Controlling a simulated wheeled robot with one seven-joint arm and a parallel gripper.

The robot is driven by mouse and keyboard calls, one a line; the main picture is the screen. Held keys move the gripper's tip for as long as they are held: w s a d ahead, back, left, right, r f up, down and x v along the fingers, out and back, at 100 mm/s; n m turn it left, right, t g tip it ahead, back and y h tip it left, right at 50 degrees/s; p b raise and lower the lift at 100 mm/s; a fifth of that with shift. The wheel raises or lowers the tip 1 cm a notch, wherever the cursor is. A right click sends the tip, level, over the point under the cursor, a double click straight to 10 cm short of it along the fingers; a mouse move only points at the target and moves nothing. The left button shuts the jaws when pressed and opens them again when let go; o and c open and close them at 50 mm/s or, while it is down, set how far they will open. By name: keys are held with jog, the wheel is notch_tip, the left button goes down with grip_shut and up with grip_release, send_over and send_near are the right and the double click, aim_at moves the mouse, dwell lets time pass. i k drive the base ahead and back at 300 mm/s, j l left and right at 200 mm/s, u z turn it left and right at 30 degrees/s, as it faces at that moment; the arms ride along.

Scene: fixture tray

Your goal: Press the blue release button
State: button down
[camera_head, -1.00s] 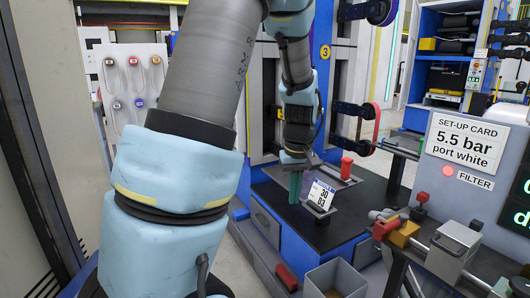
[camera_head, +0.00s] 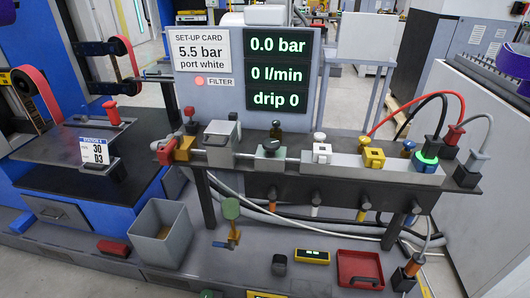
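A small blue-topped part (camera_head: 408,147) stands at the right end of the row of fittings on the bench. Beside it is a dark block with a glowing green ring (camera_head: 427,158). I cannot tell from this distance whether the blue-topped part is the release button. My gripper is outside the view, so its opening is not shown.
A grey bench (camera_head: 340,176) carries a white-capped fitting (camera_head: 320,150), a yellow fitting (camera_head: 372,158) and red and black cables. A display panel (camera_head: 276,72) reads 0.0 bar, 0 l/min and drip 0. A grey bin (camera_head: 160,232) and red tray (camera_head: 360,268) are lower.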

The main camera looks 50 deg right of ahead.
aim_at(428, 169)
jog(key=z, duration=0.4)
jog(key=j+z, duration=0.15)
jog(key=z, duration=0.3)
jog(key=i+j+z, duration=0.1)
jog(key=z, duration=0.3)
jog(key=j+z, duration=0.1)
jog(key=z, duration=0.75)
jog(key=j+z, duration=0.15)
jog(key=z, duration=0.25)
